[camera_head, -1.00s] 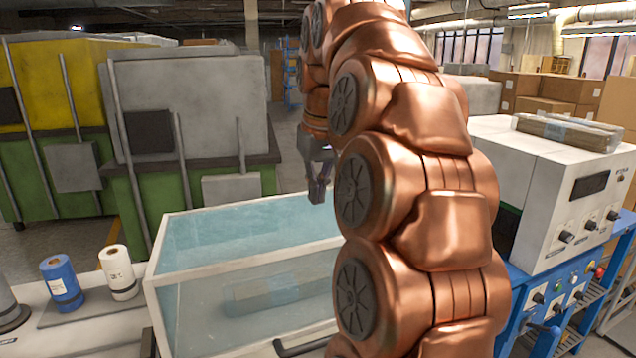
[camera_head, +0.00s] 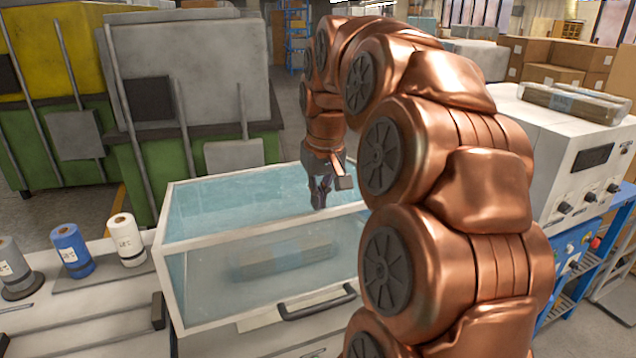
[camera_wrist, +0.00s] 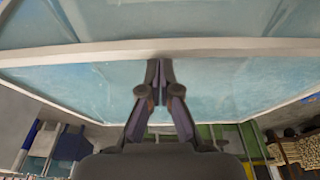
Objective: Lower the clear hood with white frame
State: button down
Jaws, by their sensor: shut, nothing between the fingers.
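The clear hood with white frame (camera_head: 262,233) is a box with bluish clear panels and a dark handle (camera_head: 318,302) low on its front. Its lower edge looks close to the table, but I cannot tell if it rests there. A wrapped package (camera_head: 285,258) shows through the front panel. My gripper (camera_head: 319,203) is shut and empty, pointing down over the top panel near the top front edge. In the wrist view, the closed fingertips (camera_wrist: 160,68) overlap the white frame bar (camera_wrist: 90,52); I cannot tell if they touch it.
White (camera_head: 127,240), blue (camera_head: 72,251) and grey (camera_head: 15,268) rolls stand left of the hood. A white control box (camera_head: 570,150) with a wrapped package (camera_head: 575,103) on top is at right. Large bins (camera_head: 190,75) stand behind. My arm hides the hood's right side.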

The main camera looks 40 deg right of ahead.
jog(key=shift+s+a+f, duration=0.1)
jog(key=shift+f, duration=0.45)
